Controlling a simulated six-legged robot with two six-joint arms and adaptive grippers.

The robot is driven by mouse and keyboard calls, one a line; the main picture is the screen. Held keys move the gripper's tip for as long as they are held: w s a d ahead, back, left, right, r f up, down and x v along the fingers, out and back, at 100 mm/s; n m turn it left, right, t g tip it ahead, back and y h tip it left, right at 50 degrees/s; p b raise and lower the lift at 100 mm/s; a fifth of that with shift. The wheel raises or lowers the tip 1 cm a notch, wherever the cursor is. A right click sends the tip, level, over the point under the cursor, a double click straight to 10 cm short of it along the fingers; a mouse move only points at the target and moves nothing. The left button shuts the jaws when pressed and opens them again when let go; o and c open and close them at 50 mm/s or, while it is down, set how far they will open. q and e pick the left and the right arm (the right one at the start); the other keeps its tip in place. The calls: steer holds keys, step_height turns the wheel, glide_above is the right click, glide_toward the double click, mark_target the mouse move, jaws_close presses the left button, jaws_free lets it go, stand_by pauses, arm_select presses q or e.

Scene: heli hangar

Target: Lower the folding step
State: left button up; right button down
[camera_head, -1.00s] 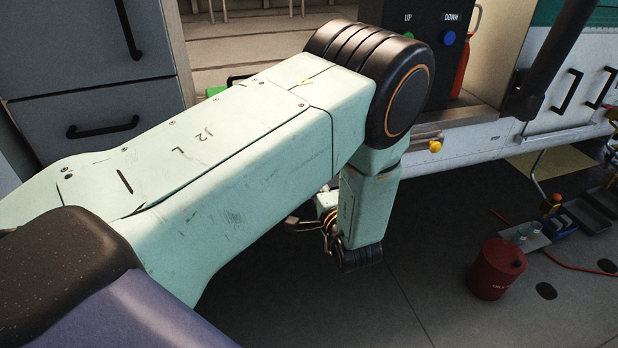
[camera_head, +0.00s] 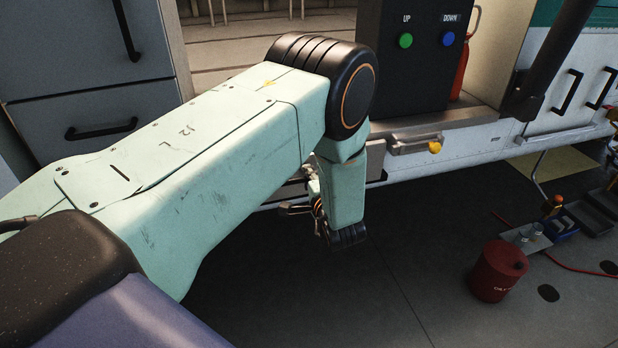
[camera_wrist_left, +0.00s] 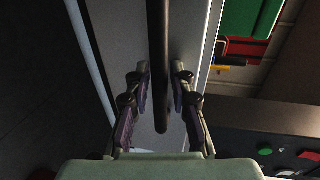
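My left gripper (camera_head: 298,209) hangs low beside the vehicle sill, partly hidden by my left arm in the head view. In the left wrist view the left gripper (camera_wrist_left: 161,88) has its two fingers apart, with a dark bar (camera_wrist_left: 160,60) between them. I see small gaps on both sides of the bar, so the fingers are not closed on it. A pale grey panel (camera_wrist_left: 115,35) with light edges lies behind the bar; I cannot tell for sure that it is the folding step. A latch with a yellow knob (camera_head: 434,147) sits under the sill. My right gripper is not in view.
A dark control box carries a green UP button (camera_head: 405,40) and a blue DOWN button (camera_head: 449,39). Grey drawers (camera_head: 85,110) stand at left. A red can (camera_head: 497,272), trays and a red hose lie on the floor at right. The dark floor in the middle is clear.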

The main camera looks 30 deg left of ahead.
arm_select(q)
steer(key=c, duration=0.3)
steer(key=shift+d, duration=0.1)
jaws_close()
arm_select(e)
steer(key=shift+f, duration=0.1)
